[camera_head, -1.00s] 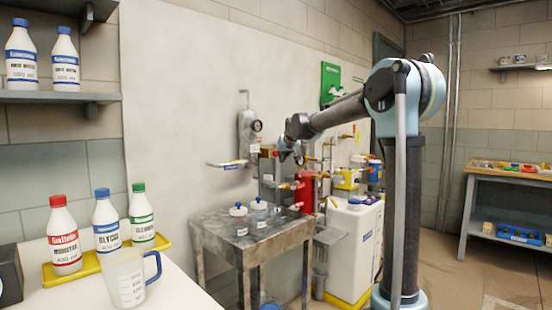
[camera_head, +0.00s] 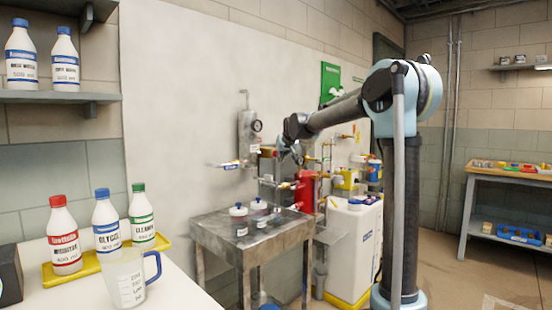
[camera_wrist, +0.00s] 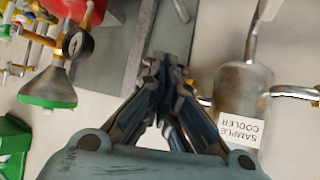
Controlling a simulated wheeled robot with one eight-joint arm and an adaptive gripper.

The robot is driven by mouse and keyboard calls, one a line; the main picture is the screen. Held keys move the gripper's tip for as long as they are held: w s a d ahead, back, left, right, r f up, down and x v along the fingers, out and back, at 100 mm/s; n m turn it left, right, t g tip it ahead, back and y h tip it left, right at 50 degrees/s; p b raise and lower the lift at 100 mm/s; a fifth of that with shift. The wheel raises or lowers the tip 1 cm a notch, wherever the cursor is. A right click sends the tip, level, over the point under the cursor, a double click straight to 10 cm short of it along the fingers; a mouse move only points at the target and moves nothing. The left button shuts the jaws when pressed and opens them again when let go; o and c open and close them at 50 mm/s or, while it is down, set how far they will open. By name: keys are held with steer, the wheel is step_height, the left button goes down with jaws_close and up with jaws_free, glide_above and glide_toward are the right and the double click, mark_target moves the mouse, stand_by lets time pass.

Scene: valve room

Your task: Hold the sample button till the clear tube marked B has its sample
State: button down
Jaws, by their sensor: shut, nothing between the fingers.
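My gripper (camera_wrist: 165,62) is shut and empty in the wrist view. Its fingertips are close together in front of the pale wall and grey metal parts. In the head view, the end of my arm hangs in front of the wall panel, above and beyond the metal table, and its fingertips are too small to make out. A grey cylinder labelled SAMPLE COOLER (camera_wrist: 245,90) is right of my gripper. It also shows on the wall in the head view (camera_head: 248,133). I cannot pick out the sample button or a clear tube marked B, and no letter B is readable.
Two blue-lidded jars (camera_head: 238,221) stand on the metal table (camera_head: 215,225). A gauge (camera_wrist: 77,42) above a green-rimmed fitting (camera_wrist: 48,88) lies left of my gripper. Red equipment (camera_head: 305,190) and a white tank (camera_head: 350,240) stand beyond the table. Bottles and a jug (camera_head: 128,278) are front left.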

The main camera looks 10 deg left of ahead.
steer(key=shift+w+a, duration=0.35)
steer(key=shift+a, duration=0.1)
stand_by(0.7)
steer(key=shift+d, duration=0.1)
stand_by(1.2)
steer(key=shift+s+d, duration=0.6)
steer(key=shift+d, duration=0.1)
steer(key=shift+d, duration=0.1)
steer(key=shift+s+d, duration=0.8)
steer(key=shift+d, duration=0.15)
steer(key=shift+s+d, duration=0.75)
steer(key=shift+d, duration=0.2)
